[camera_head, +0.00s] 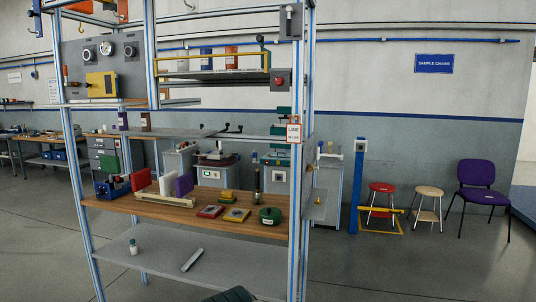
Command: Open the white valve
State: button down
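I cannot pick out the white valve for certain. A grey panel (72,72) at the upper left of the shelf rack carries several round fittings with pale faces, one of them a dial (106,48), and a yellow box (101,84). They are too small to tell whether any is a valve. A small white part also shows beside the rack's right post (331,147), but its kind is unclear. My gripper's fingers are not visible. A dark rounded shape at the bottom edge may be part of my own arm.
The blue-and-grey rack has a wooden shelf (130,205) with several coloured items and a lower grey shelf (225,272) with a small bottle (133,247). A red stool (381,187), a wooden stool (429,191) and a purple chair (478,174) stand right. Floor at the front right is clear.

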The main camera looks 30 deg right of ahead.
aim_at(317, 157)
jog(key=z, duration=0.35)
jog(key=i, duration=0.7)
jog(key=z, duration=0.95)
jog(key=i, duration=0.35)
jog(key=z, duration=0.3)
